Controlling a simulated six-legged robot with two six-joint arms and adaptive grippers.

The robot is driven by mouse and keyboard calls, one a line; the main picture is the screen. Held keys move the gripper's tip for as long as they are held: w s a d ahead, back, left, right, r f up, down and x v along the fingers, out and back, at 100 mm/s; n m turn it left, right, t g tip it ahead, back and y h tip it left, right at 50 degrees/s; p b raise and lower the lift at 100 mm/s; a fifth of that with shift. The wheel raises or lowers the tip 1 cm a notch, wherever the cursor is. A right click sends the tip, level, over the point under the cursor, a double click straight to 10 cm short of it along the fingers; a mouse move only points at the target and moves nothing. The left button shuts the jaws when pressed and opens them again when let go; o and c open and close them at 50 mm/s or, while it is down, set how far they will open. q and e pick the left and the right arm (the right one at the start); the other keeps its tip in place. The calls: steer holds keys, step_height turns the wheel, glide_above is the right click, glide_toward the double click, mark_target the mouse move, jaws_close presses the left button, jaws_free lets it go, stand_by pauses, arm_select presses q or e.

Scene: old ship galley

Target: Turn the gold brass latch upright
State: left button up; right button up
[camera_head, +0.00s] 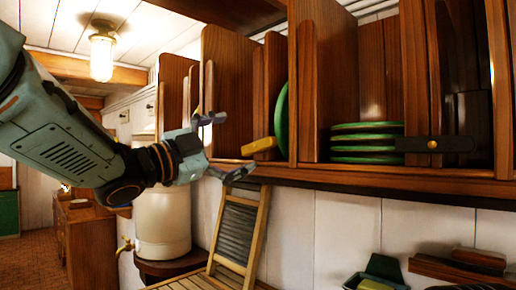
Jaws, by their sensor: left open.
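The gold brass latch (259,146) is on the front of the wooden plate rack, near the rack's lower edge. It lies close to horizontal, its right end slightly higher, and stands at the left of an upright wooden divider. My left gripper (221,146) comes in from the left. It is open and empty, one finger above and one below the latch's height, with its tips a little left of the latch. I see no contact between them. My right gripper is not in view.
A black latch (435,145) with a brass pivot lies horizontal at the right of the rack. Green-rimmed plates (366,138) are stacked in the rack. A washboard (240,232) leans below, beside a cream water crock (162,224). A ceiling lamp (102,56) hangs at upper left.

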mark_target(255, 146)
arm_select(q)
steer(key=w+d+m+y+p, duration=0.1)
steer(key=w+m, duration=0.1)
steer(key=m, duration=0.5)
steer(key=w+d+m+y+p, duration=0.1)
steer(key=w+d+m, duration=0.1)
steer(key=m, duration=0.5)
steer(key=w+d+m+p, duration=0.1)
steer(key=w+m, duration=0.3)
steer(key=m, duration=0.3)
steer(key=shift+d+f+g+y, duration=0.4)
steer(key=shift+s+a, duration=0.1)
steer(key=shift+s, duration=0.05)
steer(key=shift+c, duration=0.2)
